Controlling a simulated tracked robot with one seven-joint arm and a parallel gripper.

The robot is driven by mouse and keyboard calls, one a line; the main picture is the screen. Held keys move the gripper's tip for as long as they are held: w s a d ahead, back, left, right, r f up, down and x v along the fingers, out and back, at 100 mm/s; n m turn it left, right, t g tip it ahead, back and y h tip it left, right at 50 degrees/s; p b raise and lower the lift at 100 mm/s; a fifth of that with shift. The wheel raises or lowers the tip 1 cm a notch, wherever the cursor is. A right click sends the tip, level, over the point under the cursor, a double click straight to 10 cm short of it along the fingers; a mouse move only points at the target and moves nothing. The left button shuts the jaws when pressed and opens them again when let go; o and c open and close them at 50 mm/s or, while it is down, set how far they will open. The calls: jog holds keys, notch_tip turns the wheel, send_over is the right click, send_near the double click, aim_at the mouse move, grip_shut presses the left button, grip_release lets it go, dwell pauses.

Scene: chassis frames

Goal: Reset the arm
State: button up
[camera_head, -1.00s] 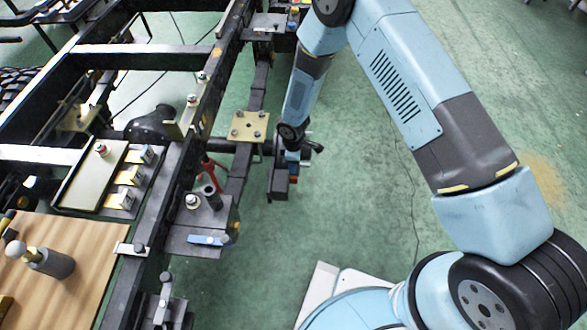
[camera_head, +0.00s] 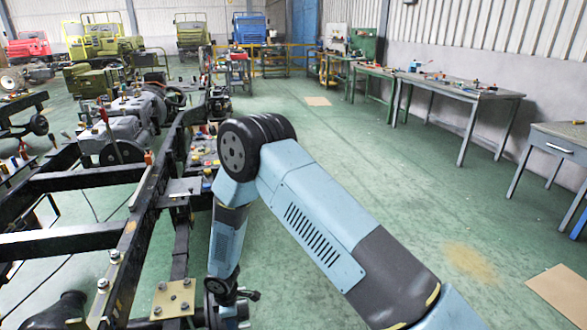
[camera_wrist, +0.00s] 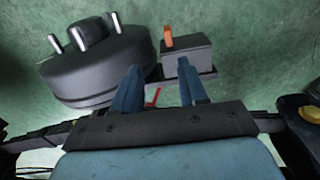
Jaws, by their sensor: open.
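My arm (camera_head: 318,232) reaches forward in the head view and bends down at its elbow beside the black chassis frame (camera_head: 133,238). My gripper is low at the bottom edge of the head view, right of a tan bolted plate (camera_head: 174,299), and its fingers are hard to make out there. In the wrist view my gripper (camera_wrist: 160,84) shows two blue fingers set apart, with nothing held between them. A dark round part with studs (camera_wrist: 98,64) is beyond the left finger. A grey box with an orange piece (camera_wrist: 187,52) is beyond the right finger. I cannot tell whether the fingers touch them.
Grey workbenches (camera_head: 447,86) with small items line the right wall. Engines (camera_head: 115,130) and trucks (camera_head: 192,32) stand at the back left. Green floor (camera_head: 400,180) is clear between the arm and the benches. A tan sheet (camera_head: 562,290) lies at the lower right.

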jog(key=w+d+r+m+t, duration=0.1)
jog(key=w+d+r, duration=0.1)
jog(key=w+r, duration=0.35)
jog(key=w+d+r+m, duration=0.2)
jog(key=d+r, duration=0.1)
jog(key=r, duration=0.5)
jog(key=w+d+r+m+t, duration=0.15)
jog(key=d+r+m, duration=0.25)
jog(key=d+r, duration=0.75)
jog(key=w+d+r+m+t, duration=0.1)
jog(key=w+d+r+m, duration=0.15)
jog(key=d+r, duration=0.9)
jog(key=s+d+r+m, duration=0.2)
jog(key=r, duration=0.4)
jog(key=s+d+r+m, duration=0.1)
jog(key=s+d+r, duration=0.15)
jog(key=r, duration=0.35)
jog(key=s+d+r+m, duration=0.2)
jog(key=s+d+r, duration=0.1)
jog(key=s, duration=0.4)
jog(key=s+d+r+m+t, duration=0.1)
jog(key=s+d+r+m, duration=0.2)
jog(key=s+d, duration=0.3)
jog(key=s+d+r+m+t, duration=0.1)
jog(key=s+d+r+m, duration=0.2)
jog(key=s, duration=0.5)
jog(key=shift+s+d+r, duration=0.4)
jog(key=shift+d+r, duration=0.4)
jog(key=shift+r, duration=0.05)
jog(key=shift+m, duration=0.25)
